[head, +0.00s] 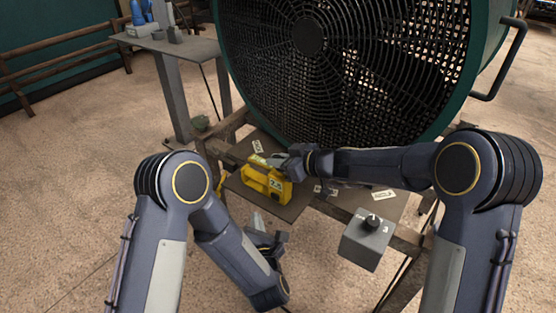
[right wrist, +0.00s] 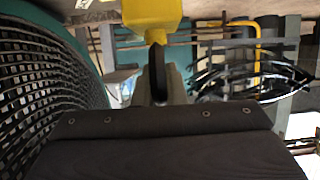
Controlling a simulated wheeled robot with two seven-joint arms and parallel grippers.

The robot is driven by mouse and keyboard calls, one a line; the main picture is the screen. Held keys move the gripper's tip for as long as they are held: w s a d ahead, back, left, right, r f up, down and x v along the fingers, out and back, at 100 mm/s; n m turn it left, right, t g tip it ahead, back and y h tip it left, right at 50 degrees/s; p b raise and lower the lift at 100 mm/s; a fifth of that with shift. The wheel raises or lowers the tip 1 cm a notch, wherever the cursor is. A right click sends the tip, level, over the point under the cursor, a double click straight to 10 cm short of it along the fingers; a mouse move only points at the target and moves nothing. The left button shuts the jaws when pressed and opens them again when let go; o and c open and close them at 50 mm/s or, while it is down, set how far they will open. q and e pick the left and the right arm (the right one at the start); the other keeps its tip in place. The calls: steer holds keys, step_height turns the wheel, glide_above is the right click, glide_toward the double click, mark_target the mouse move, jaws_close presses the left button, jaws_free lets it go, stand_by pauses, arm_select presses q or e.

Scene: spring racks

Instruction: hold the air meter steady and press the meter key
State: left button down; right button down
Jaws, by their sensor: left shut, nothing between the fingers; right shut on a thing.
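The yellow air meter (head: 266,181) stands on the dark shelf in front of the large fan in the head view. A small pale display with dark marks shows on its near side. My right gripper (head: 279,163) is shut on the meter at its upper right part. In the right wrist view the meter's yellow body (right wrist: 152,14) shows at the top, just beyond the fingers. My left gripper (head: 262,226) is shut and empty, lower than the meter and in front of the shelf, apart from it. I cannot make out the meter key.
A large green-rimmed fan (head: 309,37) stands close behind the shelf (head: 287,207). A grey box with a black knob (head: 367,239) is mounted at the front right. Paper tags lie on the shelf. A side table (head: 190,47) with blue bottles stands at the back left.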

stand_by(0.4)
steer(key=c, duration=1.4)
jaws_free()
